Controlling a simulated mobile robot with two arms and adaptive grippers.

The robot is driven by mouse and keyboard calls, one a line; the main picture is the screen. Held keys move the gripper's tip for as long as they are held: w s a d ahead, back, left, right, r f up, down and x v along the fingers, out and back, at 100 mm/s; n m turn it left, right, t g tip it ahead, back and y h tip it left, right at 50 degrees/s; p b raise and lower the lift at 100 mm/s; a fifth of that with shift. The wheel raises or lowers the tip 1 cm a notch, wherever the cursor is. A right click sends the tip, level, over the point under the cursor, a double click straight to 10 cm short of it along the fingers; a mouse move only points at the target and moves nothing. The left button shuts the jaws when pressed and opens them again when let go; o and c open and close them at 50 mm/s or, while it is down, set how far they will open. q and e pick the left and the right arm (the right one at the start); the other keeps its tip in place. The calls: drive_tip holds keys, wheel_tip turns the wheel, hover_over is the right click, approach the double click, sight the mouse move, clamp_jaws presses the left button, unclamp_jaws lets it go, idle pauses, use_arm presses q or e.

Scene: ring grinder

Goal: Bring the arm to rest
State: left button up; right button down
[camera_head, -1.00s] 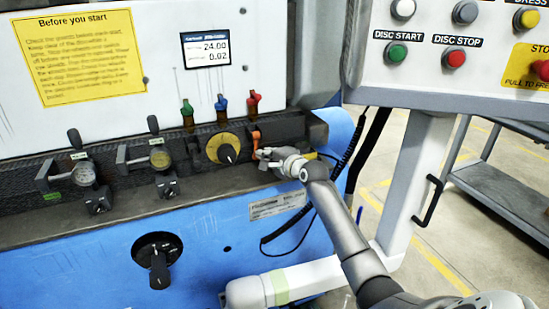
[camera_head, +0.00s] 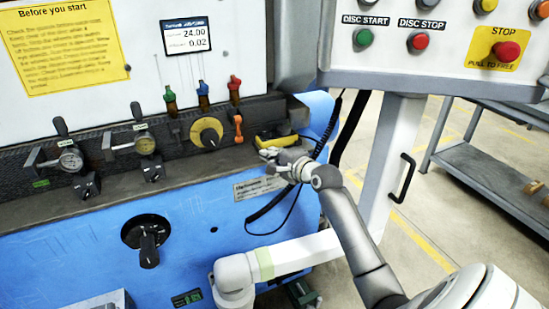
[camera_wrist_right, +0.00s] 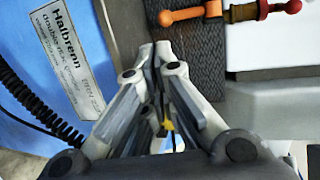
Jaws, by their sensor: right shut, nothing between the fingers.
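My right gripper (camera_head: 268,158) is shut and empty in front of the machine's dark ledge. It is just below and right of the orange lever (camera_head: 238,128), apart from it in the head view. In the right wrist view its fingertips (camera_wrist_right: 158,48) meet, with the orange lever (camera_wrist_right: 183,15) beyond them near the top edge. My right arm comes in from the lower right, in front of the blue machine body. The left gripper does not show.
A yellow-and-black dial (camera_head: 207,133), coloured levers and two gauges (camera_head: 70,161) line the ledge. A black rotary switch (camera_head: 148,250) is on the blue front. The button panel (camera_head: 440,70) hangs at the upper right. A grey cart (camera_head: 500,170) stands on the floor behind.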

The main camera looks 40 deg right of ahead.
drive_tip(key=s+a+f+n+g+y, duration=0.2)
drive_tip(key=s+a+f+n+g, duration=0.3)
drive_tip(key=s+a+f+n, duration=0.65)
drive_tip(key=s+a+f+n+g, duration=0.2)
drive_tip(key=s+a+f+n, duration=0.15)
drive_tip(key=s, duration=0.45)
drive_tip(key=s+a+f+n+g+h, duration=0.1)
drive_tip(key=s+a+f+n+g, duration=0.3)
drive_tip(key=s, duration=0.5)
drive_tip(key=s+a+f+n+g, duration=0.1)
drive_tip(key=s+a+f+n, duration=0.1)
drive_tip(key=s+a, duration=0.45)
drive_tip(key=s+d+f+g, duration=0.1)
drive_tip(key=s+f, duration=0.1)
drive_tip(key=f, duration=1.1)
drive_tip(key=s+d+f, duration=0.1)
drive_tip(key=f, duration=1.2)
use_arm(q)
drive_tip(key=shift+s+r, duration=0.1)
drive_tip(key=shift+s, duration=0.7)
use_arm(e)
drive_tip(key=s+d+f+g, duration=0.1)
drive_tip(key=s+d+f, duration=0.1)
drive_tip(key=s+f, duration=1.3)
drive_tip(key=shift+s+d+f, duration=0.3)
drive_tip(key=shift+s, duration=0.55)
